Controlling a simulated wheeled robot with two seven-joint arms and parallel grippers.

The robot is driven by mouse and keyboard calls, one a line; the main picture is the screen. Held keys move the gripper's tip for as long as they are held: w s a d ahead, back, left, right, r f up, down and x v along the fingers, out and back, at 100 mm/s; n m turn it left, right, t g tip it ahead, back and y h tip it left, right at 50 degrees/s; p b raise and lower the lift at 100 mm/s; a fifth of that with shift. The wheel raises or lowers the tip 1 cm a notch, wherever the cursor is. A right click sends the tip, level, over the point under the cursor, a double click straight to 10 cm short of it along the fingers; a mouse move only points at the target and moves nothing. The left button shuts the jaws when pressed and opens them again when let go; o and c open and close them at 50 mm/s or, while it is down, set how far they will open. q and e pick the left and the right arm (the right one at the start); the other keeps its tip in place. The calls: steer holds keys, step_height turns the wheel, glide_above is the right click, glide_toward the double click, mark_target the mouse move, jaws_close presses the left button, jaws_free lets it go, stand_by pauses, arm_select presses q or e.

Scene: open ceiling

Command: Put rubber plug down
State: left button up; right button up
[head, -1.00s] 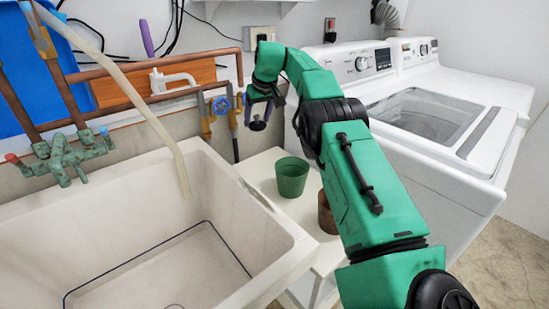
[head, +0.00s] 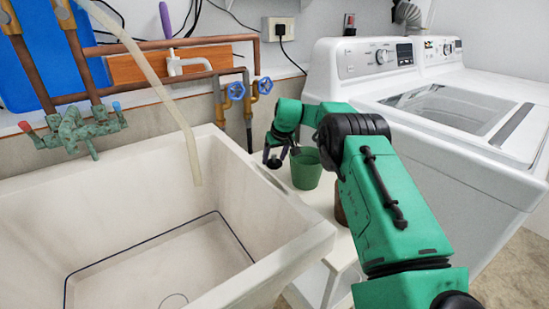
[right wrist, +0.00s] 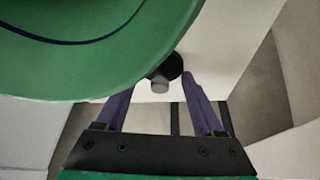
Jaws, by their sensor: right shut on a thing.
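The rubber plug (right wrist: 172,68) is a small dark round piece with a grey stub, at the fingertips of my right gripper (right wrist: 160,88) in the right wrist view. The right gripper is shut on it. In the head view this gripper (head: 274,158) points down at the white side table (head: 318,192), just left of the green pot, and the plug shows there only as a small dark shape. I cannot tell whether the plug touches the tabletop. My left gripper is not in view.
The green pot (head: 305,172) stands close beside the gripper and fills the upper left of the right wrist view (right wrist: 80,60). A brown pot (head: 340,212) is partly behind my arm. The sink (head: 300,240) lies left; the washer (head: 450,170) stands right. Pipes run behind.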

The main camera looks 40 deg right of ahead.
steer(key=o, duration=1.5)
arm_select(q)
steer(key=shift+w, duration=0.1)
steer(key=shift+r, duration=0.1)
arm_select(e)
steer(key=shift+r, duration=0.1)
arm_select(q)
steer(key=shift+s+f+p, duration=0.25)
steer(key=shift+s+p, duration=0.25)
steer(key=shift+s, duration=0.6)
arm_select(e)
steer(key=v, duration=1.2)
